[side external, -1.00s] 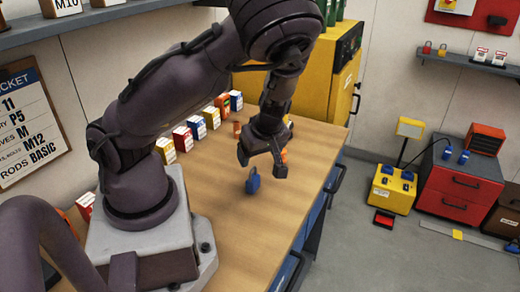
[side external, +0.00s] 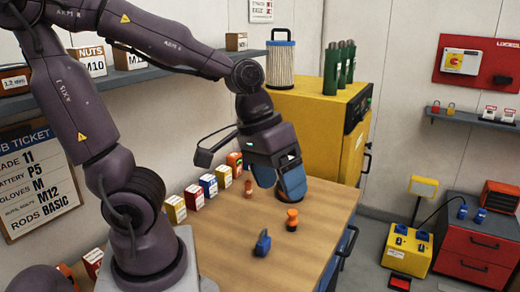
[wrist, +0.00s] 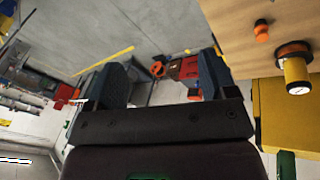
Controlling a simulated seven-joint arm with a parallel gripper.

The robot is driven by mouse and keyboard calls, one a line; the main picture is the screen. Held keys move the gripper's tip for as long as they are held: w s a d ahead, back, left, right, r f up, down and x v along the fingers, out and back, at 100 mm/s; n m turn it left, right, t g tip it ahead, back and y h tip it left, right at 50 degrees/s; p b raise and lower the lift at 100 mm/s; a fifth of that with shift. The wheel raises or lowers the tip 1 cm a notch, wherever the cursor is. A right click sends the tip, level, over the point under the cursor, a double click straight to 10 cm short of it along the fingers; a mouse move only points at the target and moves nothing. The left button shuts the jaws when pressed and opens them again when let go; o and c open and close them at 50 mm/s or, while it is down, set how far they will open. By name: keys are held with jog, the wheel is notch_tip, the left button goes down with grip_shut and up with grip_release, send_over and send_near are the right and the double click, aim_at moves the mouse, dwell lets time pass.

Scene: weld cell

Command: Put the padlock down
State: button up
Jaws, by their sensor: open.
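The blue padlock (side external: 262,244) rests on the wooden workbench (side external: 225,255) in the side view, toward the front edge. It is too small to tell its exact pose. My gripper (side external: 278,183) is raised above the far end of the bench, behind and above the padlock and clear of it. Its blue-grey fingers are apart with nothing between them. In the wrist view my gripper (wrist: 157,80) also shows spread fingers with an empty gap. I do not see the padlock in the wrist view.
An orange-topped item (side external: 292,220) stands right of the padlock, and a small orange-brown item (side external: 248,188) stands farther back. Small boxes (side external: 208,186) line the wall side. A yellow cabinet (side external: 325,105) stands at the far end. Bench around the padlock is clear.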

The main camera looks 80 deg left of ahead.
jog(key=s+r+m+t+y, duration=0.2)
jog(key=s+r+m, duration=0.1)
jog(key=r, duration=0.2)
jog(key=shift+a+r+m, duration=0.15)
jog(key=shift+a+m, duration=0.15)
jog(key=shift+a, duration=0.1)
